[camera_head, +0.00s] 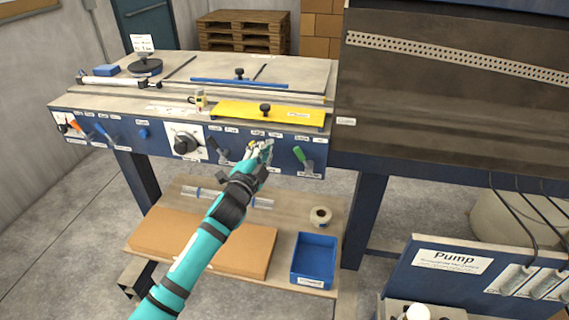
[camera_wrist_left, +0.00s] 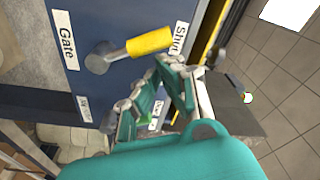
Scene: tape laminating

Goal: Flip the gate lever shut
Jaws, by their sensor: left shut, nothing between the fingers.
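The gate lever has a yellow handle (camera_wrist_left: 149,42) on a grey pivot. In the left wrist view the handle points from the pivot towards the "Shut" label (camera_wrist_left: 179,38), with the "Gate" label (camera_wrist_left: 66,41) on the pivot's other side. In the head view the lever is mostly hidden by my left gripper (camera_head: 262,150) at the front panel. The left gripper (camera_wrist_left: 153,88) is shut and empty, just beside the handle's free end; I cannot tell whether they touch. My right gripper is not in view.
A green-handled lever (camera_head: 300,155) is right of the gripper and a black-handled lever (camera_head: 219,149) left, on the blue panel. A dial (camera_head: 185,143) is farther left. A yellow plate (camera_head: 270,114) lies above. A blue bin (camera_head: 314,260) stands on the lower shelf.

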